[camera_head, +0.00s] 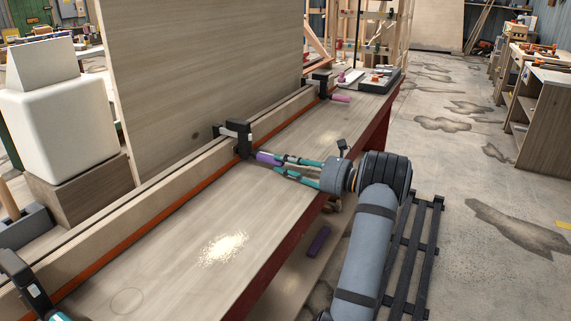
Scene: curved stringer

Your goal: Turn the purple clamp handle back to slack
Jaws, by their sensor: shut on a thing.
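The purple clamp handle (266,157) sticks out from a black clamp (240,138) on the long wooden strip at the middle of the bench. My gripper (278,163) reaches in from the right, and its two teal fingers are shut on the handle's near end. The fingers partly cover that end. The handle's exact turn angle is too small to read.
A far clamp with a pink handle (340,98) and a near-left clamp (24,282) with a teal handle sit on the same strip. A tall wooden panel (205,65) stands behind. Sawdust (223,247) lies on the otherwise clear bench front. A purple block (319,241) lies below.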

